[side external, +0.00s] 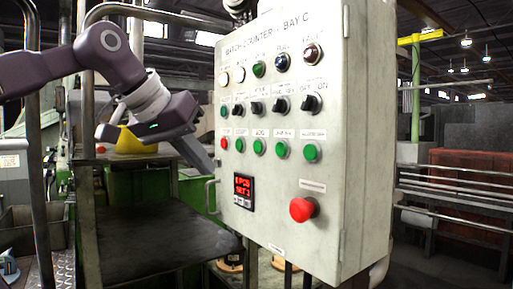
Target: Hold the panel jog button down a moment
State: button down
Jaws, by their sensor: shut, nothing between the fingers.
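The control panel (262,190) is a pale grey box headed "Batch Counter - Bay C". Its bottom button row has a red button (224,143) at the left, then several green buttons. The label over the middle green button (259,147) seems to read JOG, but the print is small. My gripper (209,166) is shut and empty, angled down to the right at the panel's left edge. It is below and left of the red button and apart from the middle green one. Whether its tips touch the panel edge cannot be told.
A big red mushroom button (303,209) sticks out at the panel's lower right. Black selector knobs (279,104) stand out above the green row. A red-lit display (244,192) sits lower left, beside a side handle (211,197). A dark platform (165,238) lies below my gripper.

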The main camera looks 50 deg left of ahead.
aim_at(258, 147)
jog(key=r, duration=0.1)
jog(key=a+r, duration=0.1)
jog(key=n, duration=0.1)
jog(key=shift+w+a+r+y, duration=0.1)
jog(key=shift+a+r+y, duration=0.2)
jog(key=shift+r, duration=0.1)
jog(key=w, duration=0.9)
dwell(1.7)
jog(key=shift+w, duration=0.35)
jog(key=shift+w, duration=0.45)
dwell(0.6)
dwell(2.5)
jog(key=shift+s, duration=0.85)
